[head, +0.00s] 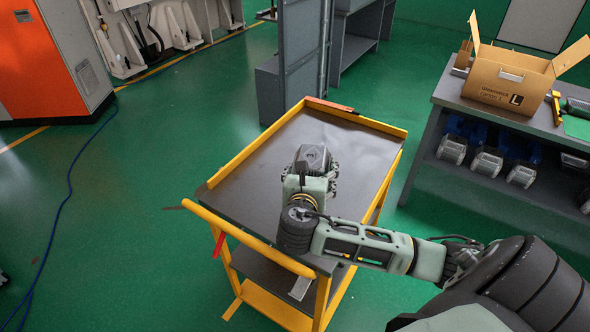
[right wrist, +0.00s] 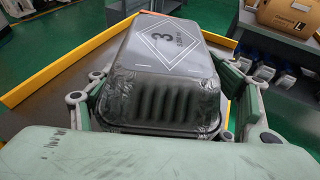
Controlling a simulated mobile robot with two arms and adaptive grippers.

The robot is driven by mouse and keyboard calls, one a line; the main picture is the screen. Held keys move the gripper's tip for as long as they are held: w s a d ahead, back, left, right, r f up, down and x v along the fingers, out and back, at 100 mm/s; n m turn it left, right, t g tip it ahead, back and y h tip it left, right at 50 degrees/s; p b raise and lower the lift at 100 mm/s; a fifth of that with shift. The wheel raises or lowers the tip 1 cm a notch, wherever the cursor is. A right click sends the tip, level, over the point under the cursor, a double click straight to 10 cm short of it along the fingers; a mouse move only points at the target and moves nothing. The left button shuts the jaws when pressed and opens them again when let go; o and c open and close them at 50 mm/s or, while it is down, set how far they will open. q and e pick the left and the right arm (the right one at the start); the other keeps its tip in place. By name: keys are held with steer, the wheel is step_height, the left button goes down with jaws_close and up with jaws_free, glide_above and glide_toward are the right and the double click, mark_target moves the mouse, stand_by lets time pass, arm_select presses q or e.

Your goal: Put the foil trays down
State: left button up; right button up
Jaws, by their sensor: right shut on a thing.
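A dark grey foil tray (head: 313,155) shows over the middle of the cart top in the head view. It also fills the middle of the right wrist view (right wrist: 165,60), with a white diamond and a "3" on its upward face. Doubled edges low on it suggest nested trays, but I cannot tell how many. My right gripper (head: 312,172) is shut on it, with a finger along each side. I cannot tell whether the tray touches the cart top or hangs just above it. My left gripper is not in view.
The cart (head: 245,185) has a bare grey top, yellow raised edges and a yellow handle at the near left. A workbench (head: 450,88) at the right bears an open cardboard box (head: 505,85). Grey cabinets (head: 300,50) stand behind the cart.

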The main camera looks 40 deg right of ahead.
steer(key=w+f, duration=0.2)
steer(key=w, duration=0.1)
steer(key=w+a+f, duration=0.1)
steer(key=w, duration=0.1)
steer(key=shift+w+a, duration=0.1)
steer(key=shift+w, duration=0.1)
steer(key=w+f, duration=0.2)
steer(key=f, duration=0.1)
steer(key=w+f+p, duration=0.1)
steer(key=f, duration=0.1)
steer(key=shift+w+a+f, duration=0.1)
steer(key=shift+a+f, duration=0.15)
steer(key=shift+a, duration=0.05)
steer(key=shift+f, duration=0.3)
steer(key=o, duration=1.4)
steer(key=shift+f, duration=0.1)
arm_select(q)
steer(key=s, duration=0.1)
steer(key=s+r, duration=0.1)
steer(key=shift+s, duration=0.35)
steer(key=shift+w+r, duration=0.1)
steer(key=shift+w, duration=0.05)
